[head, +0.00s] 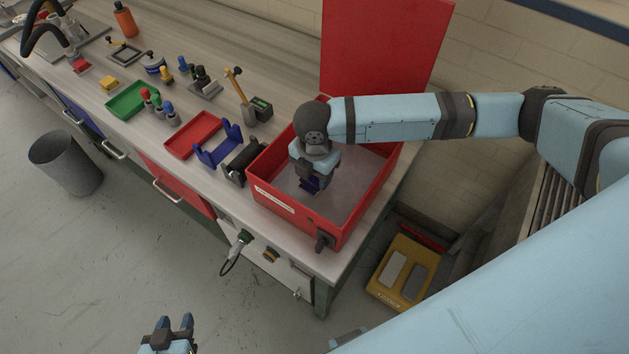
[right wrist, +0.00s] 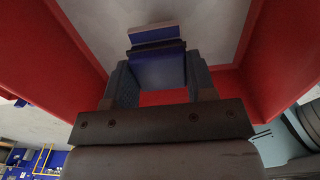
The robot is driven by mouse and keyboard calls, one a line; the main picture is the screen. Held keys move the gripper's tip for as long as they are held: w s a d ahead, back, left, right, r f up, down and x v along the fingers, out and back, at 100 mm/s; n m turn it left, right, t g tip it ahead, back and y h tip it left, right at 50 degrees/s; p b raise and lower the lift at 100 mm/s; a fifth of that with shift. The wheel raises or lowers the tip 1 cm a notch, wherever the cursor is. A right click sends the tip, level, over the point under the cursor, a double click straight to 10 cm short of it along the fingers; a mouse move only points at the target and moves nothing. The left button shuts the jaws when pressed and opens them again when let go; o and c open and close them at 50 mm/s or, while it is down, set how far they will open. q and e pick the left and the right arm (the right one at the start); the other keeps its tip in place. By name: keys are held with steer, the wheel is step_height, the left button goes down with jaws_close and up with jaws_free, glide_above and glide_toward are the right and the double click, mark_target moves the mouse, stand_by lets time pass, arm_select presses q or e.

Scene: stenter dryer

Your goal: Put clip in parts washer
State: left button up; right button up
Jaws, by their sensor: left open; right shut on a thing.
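The parts washer (head: 273,205) is an open red box with a grey inside at the right end of the bench. Its red lid (head: 375,45) stands upright behind it. My right gripper (head: 308,178) reaches down into the box, shut on a dark blue clip (head: 315,186). In the right wrist view the clip (right wrist: 158,68) sits between both fingers, with red walls around it and the grey floor beyond. I cannot tell whether the clip touches the floor. My left gripper (head: 174,326) is open and empty, low in the head view, away from the bench.
Left of the washer are a black holder (head: 240,163), a blue cradle (head: 218,148), a red tray (head: 193,135) and a green tray (head: 128,100). A grey bin (head: 68,163) and a yellow pedal unit (head: 403,270) stand on the floor.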

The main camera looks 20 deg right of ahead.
mark_target(314, 184)
step_height(314, 184, down, 4)
steer(key=shift+r, duration=0.2)
steer(key=shift+f, duration=0.2)
steer(key=shift+f, duration=0.15)
steer(key=o, duration=1)
steer(key=shift+o, duration=0.2)
step_height(314, 184, up, 12)
steer(key=shift+r, duration=0.15)
steer(key=shift+s, duration=0.1)
